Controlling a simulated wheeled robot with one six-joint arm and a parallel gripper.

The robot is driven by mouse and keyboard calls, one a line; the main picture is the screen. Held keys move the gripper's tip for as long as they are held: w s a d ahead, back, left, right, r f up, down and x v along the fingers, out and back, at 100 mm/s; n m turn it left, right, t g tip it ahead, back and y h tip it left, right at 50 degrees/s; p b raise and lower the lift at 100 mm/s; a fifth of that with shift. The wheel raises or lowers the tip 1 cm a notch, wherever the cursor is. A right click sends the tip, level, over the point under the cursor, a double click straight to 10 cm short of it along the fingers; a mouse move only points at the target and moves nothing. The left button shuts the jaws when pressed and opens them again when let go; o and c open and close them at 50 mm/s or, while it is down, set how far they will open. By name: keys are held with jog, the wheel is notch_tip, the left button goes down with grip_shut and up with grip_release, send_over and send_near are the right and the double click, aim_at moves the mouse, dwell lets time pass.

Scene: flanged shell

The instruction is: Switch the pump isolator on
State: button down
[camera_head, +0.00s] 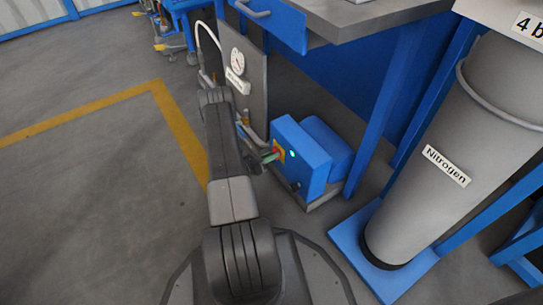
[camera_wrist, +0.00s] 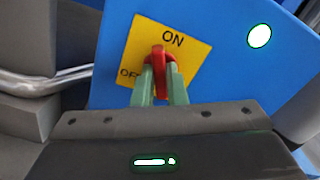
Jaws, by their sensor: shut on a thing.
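The pump isolator is a red handle (camera_wrist: 158,52) on a yellow plate (camera_wrist: 190,47), fixed to a blue box. The plate reads ON at the top and OFF at the left, partly covered. The handle stands about upright, its top towards ON. My gripper (camera_wrist: 161,80) has its green fingertips shut on the handle, one on each side. In the head view, my gripper (camera_head: 269,156) reaches the front of the blue pump box (camera_head: 302,165). A lamp (camera_wrist: 260,36) right of the plate glows green-white; it also shows in the head view (camera_head: 292,154).
A grey panel with a gauge (camera_head: 237,61) and hose stands behind my arm. A workbench (camera_head: 350,22) overhangs the pump. A grey nitrogen cylinder (camera_head: 455,150) on a blue base stands at the right. The floor at the left, with a yellow line (camera_head: 90,122), is clear.

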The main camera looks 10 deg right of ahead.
jog(key=m, duration=0.5)
jog(key=shift+m, duration=0.3)
dwell(0.4)
jog(key=c, duration=1.5)
grip_release()
jog(key=shift+o, duration=0.2)
jog(key=shift+a, duration=0.1)
jog(key=p+v, duration=0.3)
jog(key=v, duration=1)
jog(key=shift+a+p, duration=0.3)
jog(key=shift+p, duration=0.05)
